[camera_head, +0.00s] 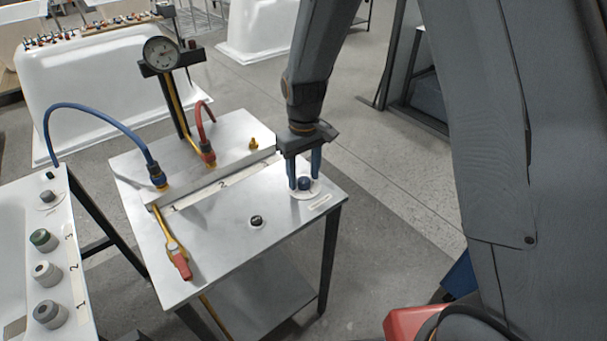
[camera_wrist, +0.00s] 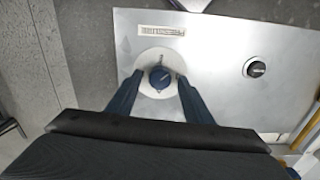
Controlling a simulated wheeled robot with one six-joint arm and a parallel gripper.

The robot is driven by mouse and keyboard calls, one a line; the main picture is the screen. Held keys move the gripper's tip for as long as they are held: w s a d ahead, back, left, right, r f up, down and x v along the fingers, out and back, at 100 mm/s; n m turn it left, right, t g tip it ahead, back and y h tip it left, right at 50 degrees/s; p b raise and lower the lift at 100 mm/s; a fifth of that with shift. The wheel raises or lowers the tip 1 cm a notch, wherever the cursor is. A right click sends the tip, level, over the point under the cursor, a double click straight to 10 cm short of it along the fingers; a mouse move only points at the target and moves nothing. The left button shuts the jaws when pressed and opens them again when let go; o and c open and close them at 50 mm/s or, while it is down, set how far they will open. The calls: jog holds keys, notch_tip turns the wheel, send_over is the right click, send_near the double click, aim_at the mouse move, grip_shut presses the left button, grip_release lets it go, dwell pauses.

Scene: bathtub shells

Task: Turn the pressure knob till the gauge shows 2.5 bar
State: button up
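The blue pressure knob (camera_head: 305,184) sits on a round white dial plate at the right of the steel bench top. It also shows in the wrist view (camera_wrist: 160,77), with a pale pointer line on its top. My gripper (camera_head: 304,184) points down with one blue finger on each side of the knob. In the wrist view the fingers (camera_wrist: 160,80) stand open, with a small gap to the knob on each side. The round pressure gauge (camera_head: 161,53) stands on a post behind the bench; its needle is too small to read.
A black knob (camera_head: 257,221) sits nearby on the bench top (camera_head: 220,235). A red-handled valve (camera_head: 180,262), a blue hose (camera_head: 100,108) and a red hose (camera_head: 203,115) are to the left. A side panel (camera_head: 75,270) with several knobs stands at far left.

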aim_at(304, 180)
jog(key=shift+r+b, duration=0.95)
jog(key=shift+r, duration=2.95)
jog(key=s+d+m+t, duration=0.1)
jog(key=s+d+m, duration=0.4)
jog(key=s+d, duration=1)
jog(key=shift+s+r+m, duration=0.25)
jog(key=shift+r+m, duration=0.05)
jog(key=shift+m, duration=0.1)
